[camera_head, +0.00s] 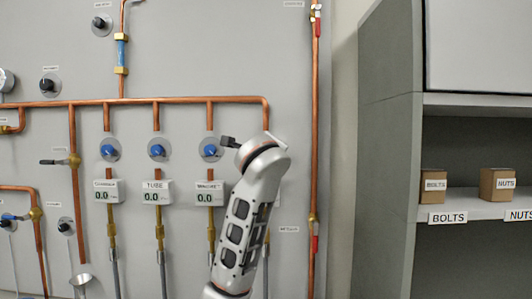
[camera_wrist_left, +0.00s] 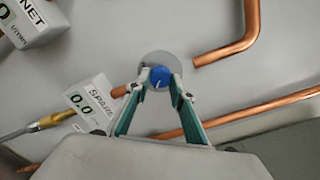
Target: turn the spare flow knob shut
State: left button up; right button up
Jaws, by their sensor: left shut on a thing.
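The spare flow knob (camera_wrist_left: 159,74) is blue with a pale pointer mark and sits on a round grey plate in the left wrist view. My left gripper (camera_wrist_left: 161,84) has one finger on each side of the knob and is shut on it. The spare readout (camera_wrist_left: 88,102), a white box beside the knob, shows 0.0. In the head view my left arm covers the spare knob and the fingertips. My right gripper is not in view.
Blue knobs for the chamber (camera_head: 109,149), tube (camera_head: 157,149) and magnet (camera_head: 209,149) lines stand in a row to the left. Copper pipes (camera_head: 315,120) run close by on the right. A shelf (camera_head: 470,210) with small boxes stands further right.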

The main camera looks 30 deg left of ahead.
pick_arm(q)
jog(key=o, duration=1.1)
jog(key=shift+d, duration=0.1)
jog(key=v, duration=1.2)
jog(key=shift+f, duration=0.1)
